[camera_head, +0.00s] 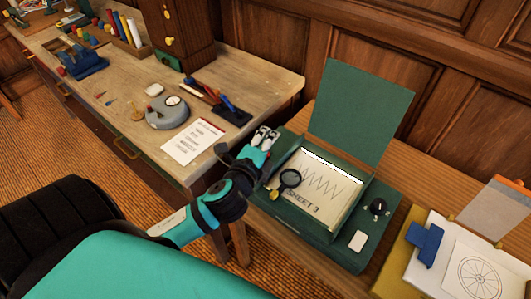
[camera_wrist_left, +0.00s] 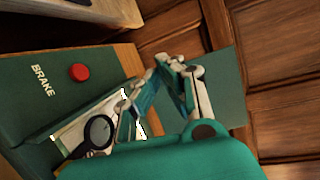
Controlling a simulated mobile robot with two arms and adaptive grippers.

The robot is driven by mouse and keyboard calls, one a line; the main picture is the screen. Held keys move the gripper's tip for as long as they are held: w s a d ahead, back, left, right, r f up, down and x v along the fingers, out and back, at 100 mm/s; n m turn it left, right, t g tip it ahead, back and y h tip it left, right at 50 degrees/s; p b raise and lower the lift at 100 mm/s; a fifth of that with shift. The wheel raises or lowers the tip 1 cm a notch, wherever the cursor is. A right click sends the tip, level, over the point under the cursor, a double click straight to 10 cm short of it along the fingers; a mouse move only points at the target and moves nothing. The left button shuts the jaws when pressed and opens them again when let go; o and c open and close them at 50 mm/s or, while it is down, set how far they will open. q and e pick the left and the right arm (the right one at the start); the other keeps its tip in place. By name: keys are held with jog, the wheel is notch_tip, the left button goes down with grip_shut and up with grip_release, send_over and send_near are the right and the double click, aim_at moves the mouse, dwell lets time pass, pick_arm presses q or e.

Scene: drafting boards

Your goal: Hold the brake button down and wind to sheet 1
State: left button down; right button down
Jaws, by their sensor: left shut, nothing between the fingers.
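A green box (camera_head: 318,242) with its lid (camera_head: 358,110) raised stands on the right-hand table. Its window shows a paper sheet (camera_head: 325,190) with a zigzag line and the words SHEET 3. A red button (camera_wrist_left: 79,72) beside the word BRAKE shows on the box in the left wrist view; my gripper and arm hide it in the head view. A black knob (camera_head: 378,206) is on the box's right side. My left gripper (camera_head: 265,137) is shut and empty, above the box's left end and apart from the button in the left wrist view (camera_wrist_left: 178,64). My right gripper is out of view.
A black-rimmed magnifier (camera_head: 290,178) is at the window's left edge. A blue clip (camera_head: 424,240) and a wheel drawing (camera_head: 475,275) lie at the right. The left desk holds a round grey gauge (camera_head: 167,113), a printed list (camera_head: 193,142) and pens (camera_head: 200,92).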

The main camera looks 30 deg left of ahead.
pick_arm(q)
jog(key=w+d+r+m+t+h, duration=0.15)
jog(key=d+r+m+h, duration=0.35)
jog(key=m, duration=0.8)
jog(key=w+d+r+m+t+h, duration=0.1)
jog(key=w+d+r+m+h, duration=0.3)
jog(key=m+h, duration=0.7)
notch_tip(320, 180, down, 6)
jog(key=a+f+m+g+y, duration=0.1)
jog(key=a+m+g+y, duration=0.2)
jog(key=m+g, duration=1.1)
jog(key=a+f+m+t+y, duration=0.3)
jog(key=a+m+y, duration=0.3)
jog(key=a+m, duration=0.5)
jog(key=shift+a+f+m+t, duration=0.15)
jog(key=shift+m+t, duration=0.5)
jog(key=shift+m, duration=0.05)
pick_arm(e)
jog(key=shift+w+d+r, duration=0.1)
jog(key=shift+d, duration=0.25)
pick_arm(q)
jog(key=shift+f, duration=0.1)
